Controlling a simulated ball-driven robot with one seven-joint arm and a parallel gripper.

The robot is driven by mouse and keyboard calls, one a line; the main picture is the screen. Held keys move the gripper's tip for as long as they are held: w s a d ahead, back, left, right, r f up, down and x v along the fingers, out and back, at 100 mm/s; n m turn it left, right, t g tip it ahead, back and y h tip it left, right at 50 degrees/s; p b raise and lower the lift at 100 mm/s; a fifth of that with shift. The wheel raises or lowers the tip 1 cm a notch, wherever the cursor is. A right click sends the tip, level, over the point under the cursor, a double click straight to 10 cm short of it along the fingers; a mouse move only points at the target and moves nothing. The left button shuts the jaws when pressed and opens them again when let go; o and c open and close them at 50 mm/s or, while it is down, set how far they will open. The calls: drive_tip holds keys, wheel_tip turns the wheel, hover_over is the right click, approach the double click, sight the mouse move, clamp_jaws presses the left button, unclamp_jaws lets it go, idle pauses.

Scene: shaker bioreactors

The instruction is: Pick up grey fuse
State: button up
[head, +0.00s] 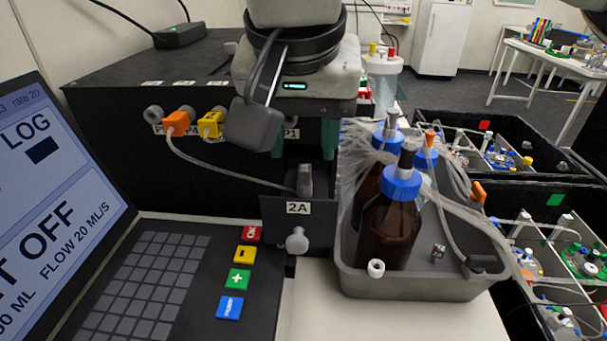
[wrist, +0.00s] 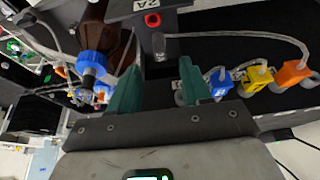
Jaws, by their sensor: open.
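The grey fuse (head: 304,181) stands upright in the open black drawer labelled 2A (head: 268,212). In the wrist view the fuse (wrist: 158,46) shows just beyond and between the two teal fingertips. My gripper (head: 304,150) points down over the drawer, close above the fuse; my wrist hides part of its fingers. In the wrist view my gripper (wrist: 160,66) has its fingers spread wide, with nothing held between them. The lower part of the fuse is hidden by the drawer front.
A grey tub (head: 410,287) with brown blue-capped bottles and tubing stands right of the drawer. Orange (head: 177,122) and yellow (head: 211,124) connectors sit on the black housing at left, with a tube running toward the drawer. A control panel (head: 160,280) lies in front at left.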

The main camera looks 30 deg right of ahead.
sight(304, 170)
drive_tip(key=shift+x, duration=2.7)
drive_tip(key=shift+c, duration=0.2)
clamp_jaws()
